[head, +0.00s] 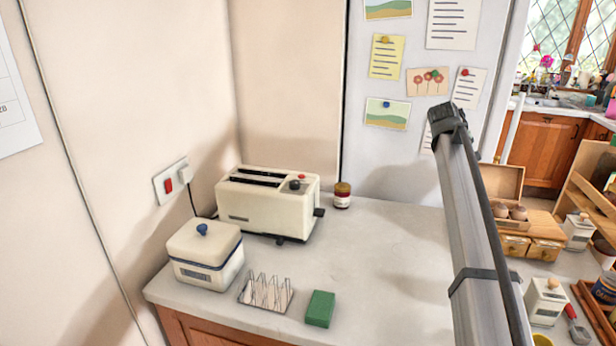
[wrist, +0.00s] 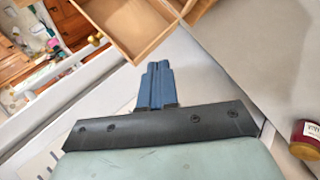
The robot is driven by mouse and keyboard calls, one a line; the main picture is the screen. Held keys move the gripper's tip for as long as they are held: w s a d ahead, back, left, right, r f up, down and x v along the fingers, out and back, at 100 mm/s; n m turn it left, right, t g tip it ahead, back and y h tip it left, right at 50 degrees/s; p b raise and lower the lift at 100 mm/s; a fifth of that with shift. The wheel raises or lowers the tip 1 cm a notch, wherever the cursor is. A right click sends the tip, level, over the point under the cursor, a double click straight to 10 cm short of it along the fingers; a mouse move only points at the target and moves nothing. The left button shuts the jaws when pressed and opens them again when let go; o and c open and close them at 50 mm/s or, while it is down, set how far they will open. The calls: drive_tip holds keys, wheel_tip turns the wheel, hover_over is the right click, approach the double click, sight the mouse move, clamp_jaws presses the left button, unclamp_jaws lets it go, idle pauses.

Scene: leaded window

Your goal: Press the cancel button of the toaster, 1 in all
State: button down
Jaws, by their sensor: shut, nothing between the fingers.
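The cream toaster (head: 262,208) stands on the counter near the back corner, with two dark slots on top. At the right end of its top are a small red button (head: 301,177) and a dark round knob (head: 294,185). I cannot read which control is the cancel button. A dark lever (head: 319,212) sticks out of its right side. My gripper (wrist: 157,68) shows in the wrist view with its blue fingers shut together and empty. The toaster is not in the wrist view. In the head view my gripper's fingers do not show.
A cream lidded box (head: 205,260), a wire toast rack (head: 266,293) and a green block (head: 320,308) stand before the toaster. A small jar (head: 342,197) stands behind its right end. An open wooden box also shows in the wrist view (wrist: 130,22).

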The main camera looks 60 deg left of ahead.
drive_tip(key=s+a+r+m+y, duration=0.1)
drive_tip(key=s+a+r+y, duration=0.15)
drive_tip(key=s+a, duration=1.25)
wheel_tip(320, 180, up, 3)
drive_tip(key=m, duration=0.2)
hover_over(299, 177)
drive_tip(key=shift+y, duration=0.45)
drive_tip(key=shift+f, duration=0.1)
drive_tip(key=shift+f, duration=4.35)
drive_tip(key=shift+f, duration=0.2)
drive_tip(key=shift+f, duration=0.2)
drive_tip(key=shift+f, duration=0.4)
drive_tip(key=shift+r, duration=0.85)
